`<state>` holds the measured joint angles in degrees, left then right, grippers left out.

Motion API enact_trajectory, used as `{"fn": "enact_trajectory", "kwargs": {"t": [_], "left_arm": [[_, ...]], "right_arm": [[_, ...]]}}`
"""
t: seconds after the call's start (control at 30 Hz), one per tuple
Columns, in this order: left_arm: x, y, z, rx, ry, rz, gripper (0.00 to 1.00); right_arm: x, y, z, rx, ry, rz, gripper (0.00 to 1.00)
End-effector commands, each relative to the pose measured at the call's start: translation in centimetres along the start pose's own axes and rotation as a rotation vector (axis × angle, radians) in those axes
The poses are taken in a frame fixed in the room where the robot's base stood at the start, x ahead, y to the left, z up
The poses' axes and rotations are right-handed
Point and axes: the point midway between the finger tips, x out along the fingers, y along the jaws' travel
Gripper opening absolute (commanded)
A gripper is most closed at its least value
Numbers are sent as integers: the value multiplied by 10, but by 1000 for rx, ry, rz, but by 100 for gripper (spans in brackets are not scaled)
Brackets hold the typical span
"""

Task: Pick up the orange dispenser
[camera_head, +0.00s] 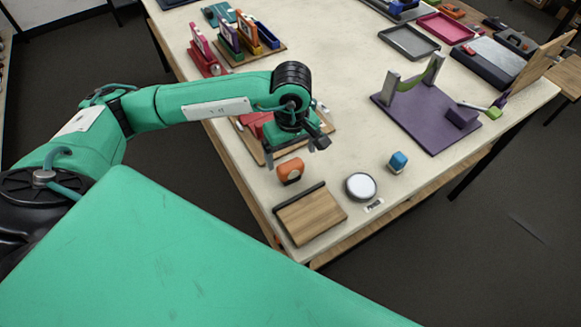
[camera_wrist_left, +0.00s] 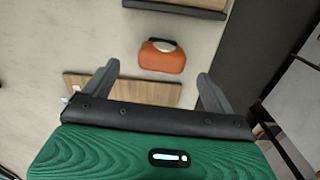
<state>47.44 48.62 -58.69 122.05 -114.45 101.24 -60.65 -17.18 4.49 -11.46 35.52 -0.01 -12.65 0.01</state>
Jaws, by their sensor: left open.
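The orange dispenser (camera_head: 290,171) stands on the cream table near its left front edge, just behind a wooden block. In the left wrist view the dispenser (camera_wrist_left: 162,56) shows orange with a grey-white part and a dark top, ahead of and between the fingers. My left gripper (camera_head: 295,147) is open and empty, above the table behind the dispenser and apart from it. Its two fingers also show spread in the left wrist view (camera_wrist_left: 160,80). My right gripper is not in view.
The wooden block with a dark edge (camera_head: 312,215) lies in front of the dispenser. A round white-topped puck (camera_head: 361,186) and a blue block (camera_head: 398,162) stand to the right. A wooden board with a red item (camera_head: 257,127) is partly hidden behind my gripper. A purple stand (camera_head: 428,116) is farther right.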

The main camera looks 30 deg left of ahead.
Motion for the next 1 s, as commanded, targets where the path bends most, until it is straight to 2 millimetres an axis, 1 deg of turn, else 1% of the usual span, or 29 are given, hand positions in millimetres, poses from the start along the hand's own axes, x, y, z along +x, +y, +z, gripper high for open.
{"fn": "enact_trajectory", "kwargs": {"t": [0.07,0.17,0.3,0.43,0.53,0.73,0.87,0.9,1.0], "left_arm": [[3,0,0,0,-1,-1,89],[12,-2,0,-1,-2,-4,89],[30,-4,0,-1,-3,-5,89],[47,-3,0,-1,-2,-2,89],[52,-2,0,0,-1,0,89],[53,-2,0,0,-1,1,89],[53,-2,0,0,-1,1,64],[53,-2,0,0,-1,1,56],[52,-2,0,0,-1,1,38]], "right_arm": [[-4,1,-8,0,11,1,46],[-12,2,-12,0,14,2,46],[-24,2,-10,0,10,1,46],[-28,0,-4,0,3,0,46],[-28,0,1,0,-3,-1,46],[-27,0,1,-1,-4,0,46],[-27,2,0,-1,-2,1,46],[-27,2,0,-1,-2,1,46],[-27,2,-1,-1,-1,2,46]]}}
